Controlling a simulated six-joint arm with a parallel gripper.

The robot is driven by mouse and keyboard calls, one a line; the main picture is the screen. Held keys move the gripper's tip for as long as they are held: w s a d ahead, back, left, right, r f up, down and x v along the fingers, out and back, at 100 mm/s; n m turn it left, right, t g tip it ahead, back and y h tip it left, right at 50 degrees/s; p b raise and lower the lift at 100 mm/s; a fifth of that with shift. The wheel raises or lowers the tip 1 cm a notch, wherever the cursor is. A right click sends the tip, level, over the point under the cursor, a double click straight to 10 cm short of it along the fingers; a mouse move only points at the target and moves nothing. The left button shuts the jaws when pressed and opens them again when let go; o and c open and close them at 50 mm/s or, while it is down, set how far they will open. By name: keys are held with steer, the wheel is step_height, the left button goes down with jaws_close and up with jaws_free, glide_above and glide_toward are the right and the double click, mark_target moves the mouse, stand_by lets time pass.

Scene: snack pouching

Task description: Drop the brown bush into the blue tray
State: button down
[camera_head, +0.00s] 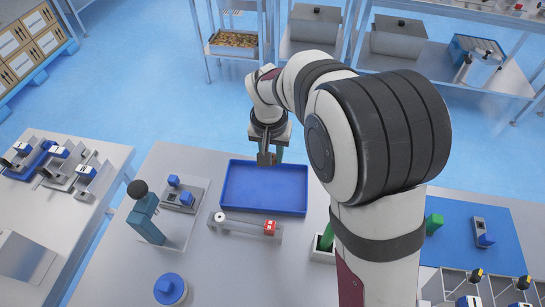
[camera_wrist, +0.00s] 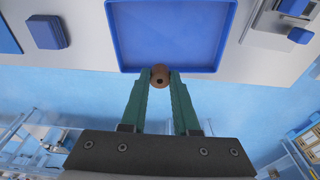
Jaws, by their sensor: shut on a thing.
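The brown bush (camera_wrist: 160,77) is a small brown cylinder with a dark hole in its end. My gripper (camera_wrist: 160,84) is shut on it, with the teal fingertips on either side. The blue tray (camera_wrist: 130,62) is a shallow square-cornered tray that looks empty in both views. In the head view the tray (camera_head: 264,212) lies on the grey table, and my gripper (camera_head: 266,158) with the brown bush (camera_head: 264,159) shows at its far edge. The bush appears held above the table, but its exact height over the rim is hard to tell.
A small box with a green part (camera_head: 325,240) is at the right. A round blue-topped container (camera_head: 169,289) sits near the front.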

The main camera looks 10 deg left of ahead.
step_height(320, 180, down, 6)
steer(key=shift+r, duration=0.1)
steer(key=c, duration=0.6)
jaws_free()
steer(key=shift+r, duration=0.1)
steer(key=r, duration=0.5)
steer(key=s+r, duration=0.1)
steer(key=r, duration=0.4)
steer(key=s+r, duration=0.1)
steer(key=r, duration=0.4)
steer(key=shift+s+r, duration=0.2)
steer(key=shift+r, duration=0.05)
